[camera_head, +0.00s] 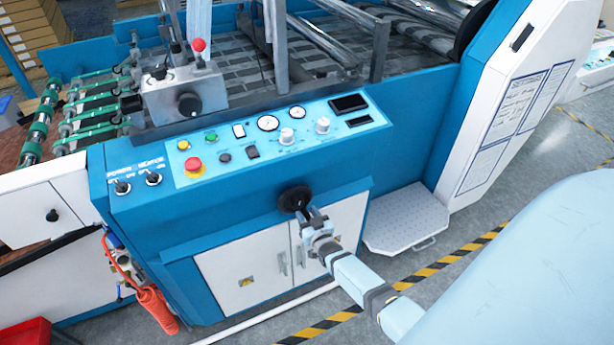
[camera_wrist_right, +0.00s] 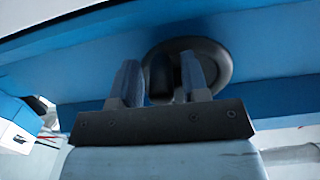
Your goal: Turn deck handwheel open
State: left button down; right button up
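The black handwheel (camera_head: 294,198) sits on the blue front of the machine, below the control panel and above white cabinet doors. In the right wrist view the wheel (camera_wrist_right: 218,62) is a dark round disc with a short black grip (camera_wrist_right: 160,82) standing out from it. My right gripper (camera_head: 313,213) is at the lower right of the wheel. In the wrist view its two fingers (camera_wrist_right: 160,78) stand apart, one on each side of the grip, with what looks like a narrow gap. Whether either finger touches the grip is hard to tell. My left gripper is not in view.
The sloped control panel (camera_head: 262,135) with knobs, gauges and a red button (camera_head: 194,164) is above the wheel. A grey step plate (camera_head: 405,218) lies right of the cabinet. An orange hose tool (camera_head: 157,308) hangs at the lower left. Striped tape marks the floor.

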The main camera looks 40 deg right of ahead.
jog(key=shift+o, duration=0.3)
jog(key=shift+s, duration=0.1)
jog(key=shift+s+a, duration=0.1)
jog(key=shift+s, duration=0.2)
jog(key=v, duration=1.3)
jog(key=shift+p, duration=0.35)
